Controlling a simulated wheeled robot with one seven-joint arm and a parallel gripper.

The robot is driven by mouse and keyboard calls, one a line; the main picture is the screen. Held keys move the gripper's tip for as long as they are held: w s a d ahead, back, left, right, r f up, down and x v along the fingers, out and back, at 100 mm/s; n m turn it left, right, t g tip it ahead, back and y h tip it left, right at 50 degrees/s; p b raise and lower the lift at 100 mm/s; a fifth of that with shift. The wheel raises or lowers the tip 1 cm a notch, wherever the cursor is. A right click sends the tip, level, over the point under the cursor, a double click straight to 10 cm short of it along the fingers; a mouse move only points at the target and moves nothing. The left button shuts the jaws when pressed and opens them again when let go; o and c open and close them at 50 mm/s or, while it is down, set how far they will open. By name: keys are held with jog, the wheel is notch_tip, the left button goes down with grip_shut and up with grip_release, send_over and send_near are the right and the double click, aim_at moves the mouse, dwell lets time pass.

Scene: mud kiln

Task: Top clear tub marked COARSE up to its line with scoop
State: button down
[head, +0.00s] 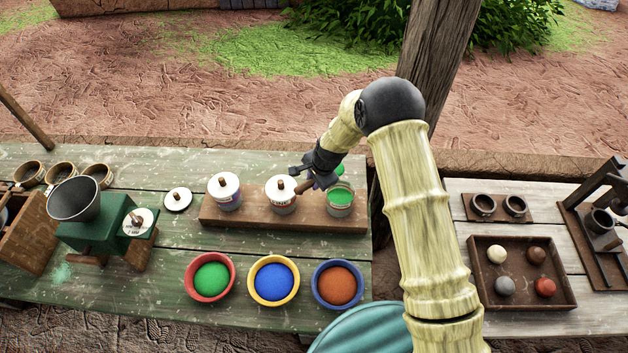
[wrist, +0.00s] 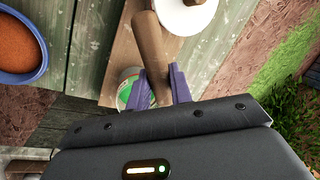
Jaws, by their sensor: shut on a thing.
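An open clear tub (head: 340,211) with green grains stands at the right end of a wooden board (head: 240,220). Its label is too small to read. My gripper (head: 318,183) is just above and left of this tub, shut on the brown handle of the scoop (wrist: 150,45). In the wrist view the handle runs between the purple fingers (wrist: 160,88). A small green patch (head: 340,170) shows above the tub, seemingly the scoop's load; the scoop's bowl is mostly hidden. The tub (wrist: 128,78) is partly hidden behind the fingers in the wrist view.
Two tubs with white knobbed lids (head: 224,188) (head: 281,190) share the board. A loose lid (head: 178,199) lies left. Bowls of green (head: 211,277), blue (head: 273,279) and orange (head: 337,285) grains stand in front. A green grinder (head: 92,220) stands left.

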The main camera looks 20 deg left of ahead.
jog(key=shift+s, duration=0.2)
jog(key=shift+b, duration=0.35)
jog(key=shift+w+f, duration=0.1)
jog(key=shift+w, duration=0.05)
jog(key=shift+w+d, duration=0.1)
jog(key=shift+f+b, duration=0.1)
jog(key=shift+b, duration=0.4)
jog(key=shift+t+y, duration=0.3)
jog(key=shift+s+d+f+t+y+b, duration=0.15)
jog(key=shift+f+t+y+b, duration=0.55)
jog(key=shift+b, duration=2.1)
jog(key=shift+s+d+f+t+y+b, duration=0.1)
jog(key=shift+f+t+y+b, duration=0.35)
jog(key=shift+b, duration=0.95)
jog(key=shift+s+d+f+t+y+b, duration=0.15)
jog(key=shift+y+b, duration=0.5)
jog(key=shift+b, duration=0.75)
jog(key=shift+s+d+f+t+y+b, duration=0.1)
jog(key=shift+t+y+b, duration=0.4)
jog(key=shift+b, duration=0.9)
jog(key=shift+s+f+t+y+b, duration=0.1)
jog(key=shift+t+y+b, duration=0.35)
jog(key=shift+b, duration=0.95)
